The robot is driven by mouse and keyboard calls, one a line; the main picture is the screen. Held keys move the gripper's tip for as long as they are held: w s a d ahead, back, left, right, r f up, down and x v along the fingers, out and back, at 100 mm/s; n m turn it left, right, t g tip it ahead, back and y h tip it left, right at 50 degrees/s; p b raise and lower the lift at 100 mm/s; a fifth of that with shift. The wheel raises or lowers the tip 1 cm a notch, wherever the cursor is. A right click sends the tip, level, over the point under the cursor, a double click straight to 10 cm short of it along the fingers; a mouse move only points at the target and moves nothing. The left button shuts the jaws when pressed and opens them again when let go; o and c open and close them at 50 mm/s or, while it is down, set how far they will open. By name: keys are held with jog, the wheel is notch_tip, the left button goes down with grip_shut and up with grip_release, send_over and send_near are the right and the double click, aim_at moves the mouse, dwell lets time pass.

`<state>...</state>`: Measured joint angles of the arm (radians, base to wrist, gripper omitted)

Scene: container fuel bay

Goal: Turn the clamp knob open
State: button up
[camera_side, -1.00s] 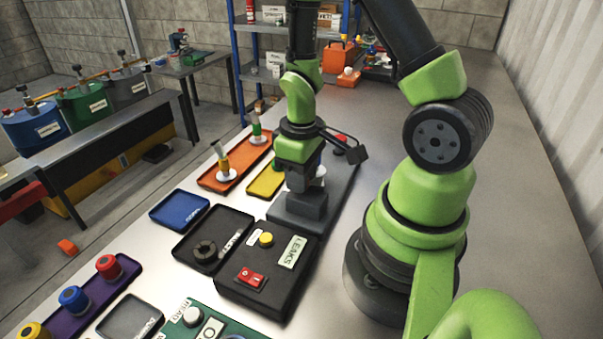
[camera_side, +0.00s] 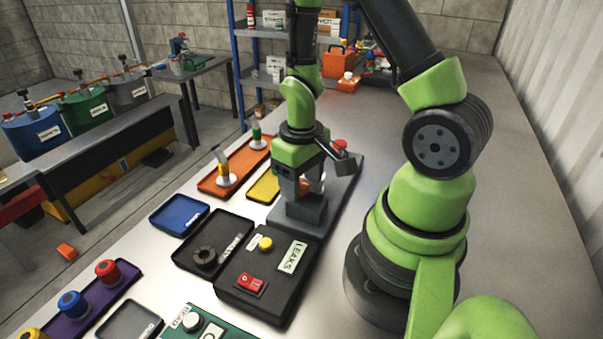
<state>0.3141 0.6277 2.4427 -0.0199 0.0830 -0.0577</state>
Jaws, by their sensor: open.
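My gripper (camera_side: 302,192) points down over a dark grey fixture (camera_side: 330,205) on the bench, with its fingers apart. Between and behind the fingers I see a small orange-brown part (camera_side: 304,187) and a pale part (camera_side: 318,182), mostly hidden by the fingers. A red part (camera_side: 340,145) shows at the far end of the fixture, partly behind the wrist-mounted piece. I cannot tell which of these is the clamp knob, or whether the fingers touch anything.
A black box (camera_side: 268,310) labelled LEAKS, with a red switch and yellow button, stands nearer. Black (camera_side: 185,258), blue (camera_side: 160,217), orange (camera_side: 206,184) and yellow (camera_side: 258,196) trays lie left. Bare bench lies right of my base.

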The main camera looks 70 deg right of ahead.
aim_at(302, 183)
notch_tip(302, 183, up, 10)
dwell(0.6)
jog(key=s+a+r+t+y, duration=0.1)
jog(key=s+a+r+t, duration=0.1)
jog(key=r, duration=0.4)
jog(key=s+a+r+t+y, duration=0.1)
jog(key=s+a+r+t, duration=0.2)
jog(key=a+r+t, duration=0.2)
notch_tip(302, 183, up, 2)
jog(key=shift+s+a+r+m, duration=0.15)
jog(key=shift+s+a+m, duration=0.2)
jog(key=shift+a, duration=0.8)
